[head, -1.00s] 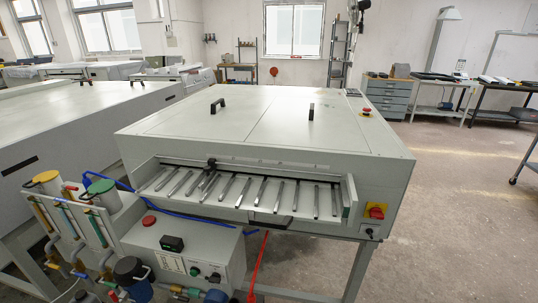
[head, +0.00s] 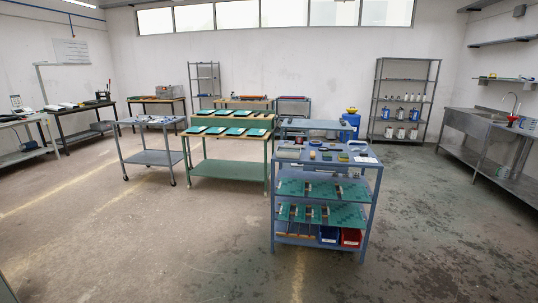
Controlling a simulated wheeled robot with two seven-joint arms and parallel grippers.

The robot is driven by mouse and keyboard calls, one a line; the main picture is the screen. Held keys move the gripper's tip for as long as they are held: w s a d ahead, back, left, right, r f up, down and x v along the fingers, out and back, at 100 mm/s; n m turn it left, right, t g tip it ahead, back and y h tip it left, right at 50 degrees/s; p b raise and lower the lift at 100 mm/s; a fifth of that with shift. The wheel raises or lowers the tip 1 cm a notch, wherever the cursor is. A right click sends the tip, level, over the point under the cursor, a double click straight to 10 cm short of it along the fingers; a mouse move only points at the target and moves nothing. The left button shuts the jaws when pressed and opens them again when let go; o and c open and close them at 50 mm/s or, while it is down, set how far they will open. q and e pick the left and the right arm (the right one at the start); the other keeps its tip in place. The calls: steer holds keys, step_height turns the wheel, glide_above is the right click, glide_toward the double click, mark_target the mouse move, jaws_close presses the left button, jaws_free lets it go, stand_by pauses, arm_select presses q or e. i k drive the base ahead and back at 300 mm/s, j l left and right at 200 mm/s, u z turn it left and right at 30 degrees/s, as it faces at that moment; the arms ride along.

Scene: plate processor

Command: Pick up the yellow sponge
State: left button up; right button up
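A blue shelf cart (head: 374,188) stands right of centre in the head view. Several small items lie on its top. One is a small yellowish item (head: 312,155) near the middle of the top; it is too small to tell whether it is the yellow sponge. Neither of my grippers is in view.
Green plates lie on the cart's lower shelves, with a blue bin (head: 329,235) and a red bin (head: 351,237) at the bottom. A green table (head: 226,170) and a grey cart (head: 152,157) stand left of it. A sink (head: 490,116) is at right. The front floor is clear.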

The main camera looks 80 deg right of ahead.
mark_target(344, 157)
steer(key=z, duration=3.4)
